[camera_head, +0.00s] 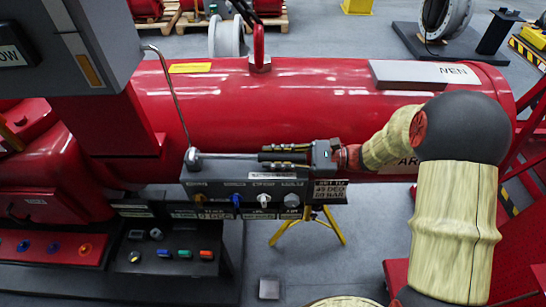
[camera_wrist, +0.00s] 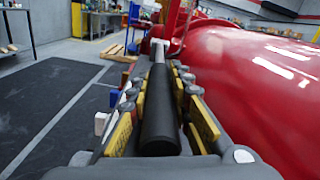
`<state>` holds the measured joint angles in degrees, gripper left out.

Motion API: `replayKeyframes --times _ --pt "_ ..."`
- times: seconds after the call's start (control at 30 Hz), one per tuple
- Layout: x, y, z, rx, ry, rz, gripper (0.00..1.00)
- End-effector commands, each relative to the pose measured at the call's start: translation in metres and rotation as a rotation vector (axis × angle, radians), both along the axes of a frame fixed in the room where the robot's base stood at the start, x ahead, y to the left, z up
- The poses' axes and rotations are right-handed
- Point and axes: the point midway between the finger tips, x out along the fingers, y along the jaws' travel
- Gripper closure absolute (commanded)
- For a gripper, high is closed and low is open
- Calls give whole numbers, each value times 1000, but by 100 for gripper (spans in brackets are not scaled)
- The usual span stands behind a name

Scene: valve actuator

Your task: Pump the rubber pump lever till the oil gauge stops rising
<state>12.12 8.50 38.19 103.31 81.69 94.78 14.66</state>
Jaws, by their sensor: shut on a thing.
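The pump lever (camera_head: 232,156) lies about level in the head view, along the top of a grey control block (camera_head: 200,180) in front of the red cylinder. It has a metal shaft and a black rubber grip, which fills the middle of the wrist view (camera_wrist: 160,110). My gripper (camera_head: 284,157) comes in from the right. Its yellow-padded fingers (camera_wrist: 158,108) lie along both sides of the black grip and are shut on it. I cannot pick out an oil gauge in either view.
The large red cylinder (camera_head: 310,105) runs behind the lever, close to my gripper. A thin bent metal rod (camera_head: 173,90) rises at the left. The block's front has several knobs, including a blue one (camera_head: 236,200). Yellow stand legs (camera_head: 333,226) stand below on open grey floor.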

Motion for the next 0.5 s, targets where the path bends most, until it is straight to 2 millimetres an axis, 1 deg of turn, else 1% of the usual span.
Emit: replayKeyframes --times 0.4,0.5 --pt "0 0 0 -1 -1 0 100" --pt "0 0 4 -7 -1 0 100"
